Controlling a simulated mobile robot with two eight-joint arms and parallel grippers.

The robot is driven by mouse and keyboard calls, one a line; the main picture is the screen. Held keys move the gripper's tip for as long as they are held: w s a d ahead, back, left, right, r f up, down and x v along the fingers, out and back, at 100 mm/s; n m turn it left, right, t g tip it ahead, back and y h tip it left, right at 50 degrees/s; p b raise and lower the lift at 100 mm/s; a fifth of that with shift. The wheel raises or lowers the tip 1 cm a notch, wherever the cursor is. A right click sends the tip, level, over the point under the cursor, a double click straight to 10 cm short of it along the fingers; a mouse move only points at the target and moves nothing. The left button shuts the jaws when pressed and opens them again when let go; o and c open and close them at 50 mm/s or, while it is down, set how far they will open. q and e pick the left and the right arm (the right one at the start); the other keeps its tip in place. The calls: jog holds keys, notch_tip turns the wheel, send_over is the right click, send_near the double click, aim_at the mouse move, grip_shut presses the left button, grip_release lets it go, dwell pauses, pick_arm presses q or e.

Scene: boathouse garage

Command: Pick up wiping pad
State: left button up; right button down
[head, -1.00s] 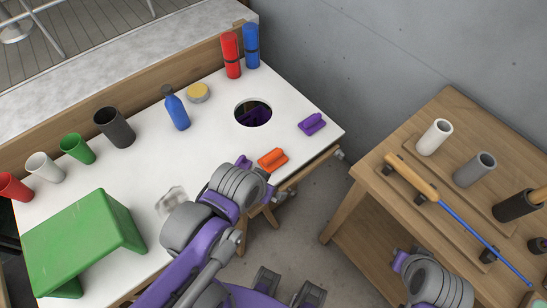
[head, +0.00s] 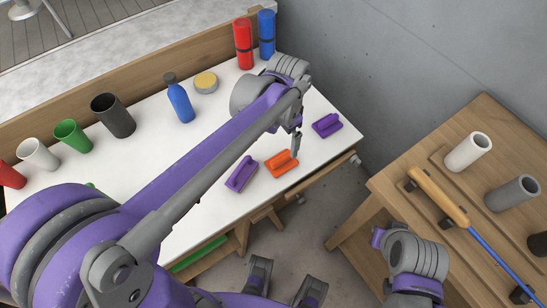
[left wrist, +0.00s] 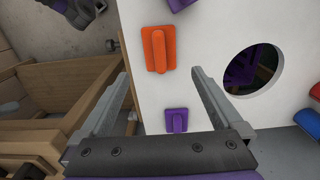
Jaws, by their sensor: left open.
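Three wiping pads with raised handles lie on the white tabletop near its front right edge. The orange pad (head: 281,162) is in the middle, one purple pad (head: 241,174) is left of it and another purple pad (head: 326,124) is right of it. My left gripper (head: 296,142) is open and empty above the orange and right purple pads. In the left wrist view, the orange pad (left wrist: 158,50) lies ahead of the open jaws (left wrist: 161,74). The right purple pad (left wrist: 176,120) shows between the fingers. The left purple pad (left wrist: 182,3) is cut off at the top. My right gripper's fingers do not show.
A round hole (left wrist: 253,70) in the tabletop is beside the pads. Red (head: 244,44) and blue (head: 266,34) cylinders stand at the back corner. A blue bottle (head: 179,100), yellow-topped tin (head: 205,82) and several cups stand behind my arm. A wooden bench (head: 400,190) is at right.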

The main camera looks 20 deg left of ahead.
pick_arm(q)
send_over(282, 157)
notch_tip(282, 157, down, 5)
jog(key=shift+r, duration=0.1)
jog(key=shift+f+b, duration=0.5)
jog(key=shift+f, duration=2.35)
jog(key=c, duration=1.3)
notch_tip(282, 157, up, 10)
jog(key=shift+r+p, duration=0.1)
jog(key=shift+p, duration=0.5)
jog(key=shift+c, duration=0.2)
